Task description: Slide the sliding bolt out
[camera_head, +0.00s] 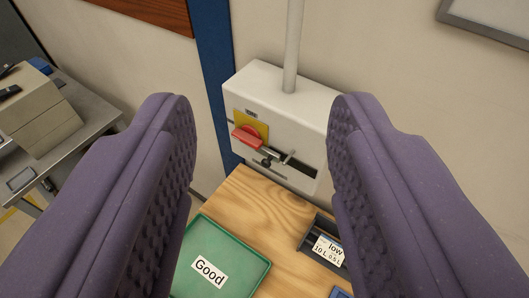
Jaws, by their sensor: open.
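A white wall box (268,92) is fixed above the back of the wooden bench. Its front carries a red rotary handle (246,138) on a yellow plate. Right below and beside the handle is the sliding bolt (272,155), a small metal rod with a dark knob, at a dark slot (300,169). My gripper (262,108) is open, with its two purple ribbed fingers wide apart. The bolt shows in the gap between the fingers, farther off and untouched. The right finger hides the right edge of the box.
A green tray (238,252) labelled "Good" lies on the wooden bench (265,204). A dark bin (309,238) with a "low" label stands at its right. A grey pipe (293,45) rises from the box. A metal table (80,128) with equipment stands at left.

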